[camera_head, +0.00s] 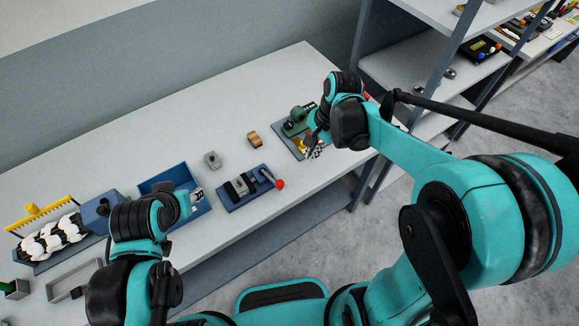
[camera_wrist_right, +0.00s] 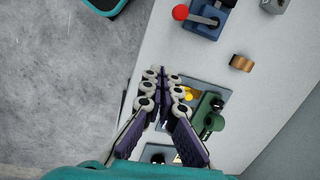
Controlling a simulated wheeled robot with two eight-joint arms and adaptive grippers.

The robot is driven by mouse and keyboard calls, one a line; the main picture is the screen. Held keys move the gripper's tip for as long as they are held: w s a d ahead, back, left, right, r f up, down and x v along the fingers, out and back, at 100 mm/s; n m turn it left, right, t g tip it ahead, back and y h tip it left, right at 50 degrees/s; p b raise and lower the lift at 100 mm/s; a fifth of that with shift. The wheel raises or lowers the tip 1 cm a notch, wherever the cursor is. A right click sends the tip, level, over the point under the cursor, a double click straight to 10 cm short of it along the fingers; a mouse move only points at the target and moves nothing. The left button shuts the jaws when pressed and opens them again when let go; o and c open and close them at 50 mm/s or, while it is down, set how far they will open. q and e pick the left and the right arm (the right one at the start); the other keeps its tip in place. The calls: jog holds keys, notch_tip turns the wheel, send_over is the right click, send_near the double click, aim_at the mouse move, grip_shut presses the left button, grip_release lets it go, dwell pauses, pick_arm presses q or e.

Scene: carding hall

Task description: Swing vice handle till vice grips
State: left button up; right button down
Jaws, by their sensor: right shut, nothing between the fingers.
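The vice (camera_head: 236,192) looks like a blue base with grey and black jaw blocks on the bench. Its handle ends in a red ball (camera_head: 280,184) on the right side. In the right wrist view the vice (camera_wrist_right: 206,20) is at the top edge, with the red ball (camera_wrist_right: 180,12) at its left. I cannot tell whether anything is gripped. My right gripper (camera_head: 314,152) is shut and empty, by a green device, apart from the vice; its fingers (camera_wrist_right: 166,78) fill the wrist view's middle. My left gripper (camera_head: 197,193) is by the blue bin; its finger state is unclear.
The green device (camera_head: 298,115) with yellow parts sits on a plate, partly hidden by my right gripper. A brass piece (camera_head: 255,140) and a grey block (camera_head: 212,159) stand behind the vice. A blue bin (camera_head: 160,184) is left. Shelving (camera_head: 385,60) rises at the right.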

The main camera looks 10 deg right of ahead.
pick_arm(q)
jog(key=shift+b, duration=0.45)
pick_arm(e)
jog(key=a+f+m, duration=0.1)
jog(key=a+f, duration=0.2)
jog(key=f, duration=0.2)
jog(key=a+f+m+g, duration=0.1)
jog(key=a+f, duration=0.2)
jog(key=f, duration=0.3)
jog(key=shift+a+f+m, duration=0.15)
jog(key=shift+a+m, duration=0.1)
jog(key=shift+m, duration=0.05)
jog(key=shift+a, duration=0.1)
